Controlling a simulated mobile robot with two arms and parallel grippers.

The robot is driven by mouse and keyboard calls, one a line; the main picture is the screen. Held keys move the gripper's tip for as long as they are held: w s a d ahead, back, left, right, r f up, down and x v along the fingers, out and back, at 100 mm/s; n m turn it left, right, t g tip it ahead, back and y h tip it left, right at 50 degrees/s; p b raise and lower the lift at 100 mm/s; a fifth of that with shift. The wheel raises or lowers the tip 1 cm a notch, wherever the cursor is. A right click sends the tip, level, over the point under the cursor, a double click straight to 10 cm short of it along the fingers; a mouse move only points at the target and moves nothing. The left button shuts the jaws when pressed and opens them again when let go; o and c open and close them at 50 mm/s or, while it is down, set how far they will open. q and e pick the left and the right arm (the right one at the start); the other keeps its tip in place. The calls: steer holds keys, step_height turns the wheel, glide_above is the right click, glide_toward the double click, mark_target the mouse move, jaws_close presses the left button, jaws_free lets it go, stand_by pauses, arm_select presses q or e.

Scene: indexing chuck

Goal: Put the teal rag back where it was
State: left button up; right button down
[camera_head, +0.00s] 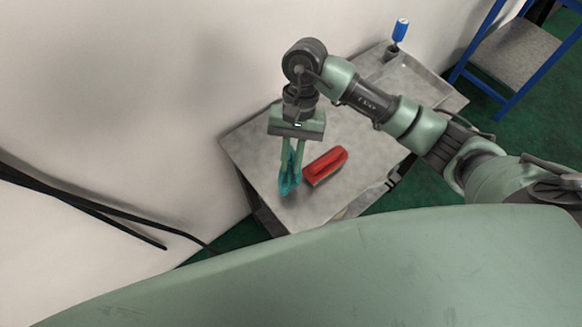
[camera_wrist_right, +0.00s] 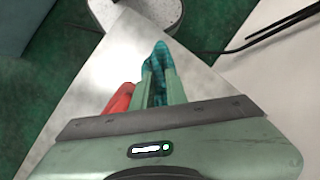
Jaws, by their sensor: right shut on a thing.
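The teal rag (camera_head: 288,180) is between the fingertips of my right gripper (camera_head: 290,178), over the left part of the grey metal table. My right gripper is shut on it. In the right wrist view the rag (camera_wrist_right: 158,62) shows between and beyond the two fingers (camera_wrist_right: 160,88). Whether the rag touches the tabletop I cannot tell. My left gripper is in neither view.
A red brush-like object (camera_head: 325,166) lies on the table (camera_head: 330,125) just right of the rag. A blue-handled tool (camera_head: 400,32) stands in a holder at the table's back. A blue-framed stand (camera_head: 510,55) is at the far right. A white wall (camera_head: 130,90) borders the left.

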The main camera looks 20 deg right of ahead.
mark_target(291, 172)
steer(key=shift+f, duration=0.75)
step_height(291, 172, down, 3)
steer(key=shift+f, duration=0.35)
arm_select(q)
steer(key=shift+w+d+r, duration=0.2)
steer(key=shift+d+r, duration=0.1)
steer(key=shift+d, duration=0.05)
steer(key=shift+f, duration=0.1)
arm_select(e)
steer(key=shift+f, duration=0.15)
steer(key=c, duration=1.4)
jaws_free()
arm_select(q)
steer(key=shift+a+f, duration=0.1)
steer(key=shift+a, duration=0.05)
